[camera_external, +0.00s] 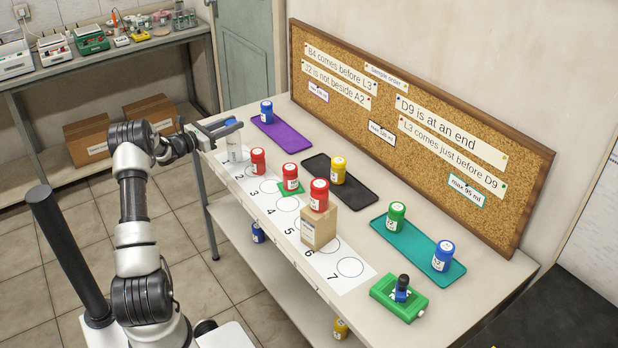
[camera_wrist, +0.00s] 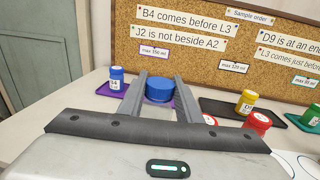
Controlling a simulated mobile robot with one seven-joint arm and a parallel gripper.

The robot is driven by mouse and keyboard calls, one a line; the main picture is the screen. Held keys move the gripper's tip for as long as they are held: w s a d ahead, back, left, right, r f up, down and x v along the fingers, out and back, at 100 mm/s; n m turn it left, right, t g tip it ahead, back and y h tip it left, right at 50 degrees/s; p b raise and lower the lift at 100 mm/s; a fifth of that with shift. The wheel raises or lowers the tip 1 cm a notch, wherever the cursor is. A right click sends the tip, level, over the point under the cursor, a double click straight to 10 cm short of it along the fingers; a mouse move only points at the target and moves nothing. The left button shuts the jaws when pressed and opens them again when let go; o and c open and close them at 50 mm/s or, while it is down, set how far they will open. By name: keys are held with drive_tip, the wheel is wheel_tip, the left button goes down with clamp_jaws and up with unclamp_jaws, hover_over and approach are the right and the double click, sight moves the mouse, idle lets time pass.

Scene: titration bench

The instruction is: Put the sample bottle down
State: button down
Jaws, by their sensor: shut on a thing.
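My gripper (camera_external: 229,128) is at the far left end of the bench, shut on a sample bottle (camera_external: 234,151) with a pale body. In the wrist view its blue cap (camera_wrist: 160,89) shows between the two fingers; most of its body is hidden there. The bottle is upright over the far end of the white numbered strip (camera_external: 352,286), by the first place. I cannot tell whether its base touches the strip. A red-capped bottle (camera_external: 258,161) stands close by, near place 2.
A blue-capped bottle (camera_external: 266,112) stands on the purple mat (camera_external: 288,136) behind my gripper. A corkboard (camera_external: 430,130) backs the bench.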

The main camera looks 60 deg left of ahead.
drive_tip(key=shift+f, duration=0.5)
drive_tip(key=shift+f, duration=0.15)
drive_tip(key=c, duration=1.3)
unclamp_jaws()
drive_tip(key=s, duration=0.4)
drive_tip(key=s+d+p, duration=0.1)
drive_tip(key=s, duration=0.7)
drive_tip(key=shift+d+r+p, duration=0.2)
drive_tip(key=shift+p, duration=0.15)
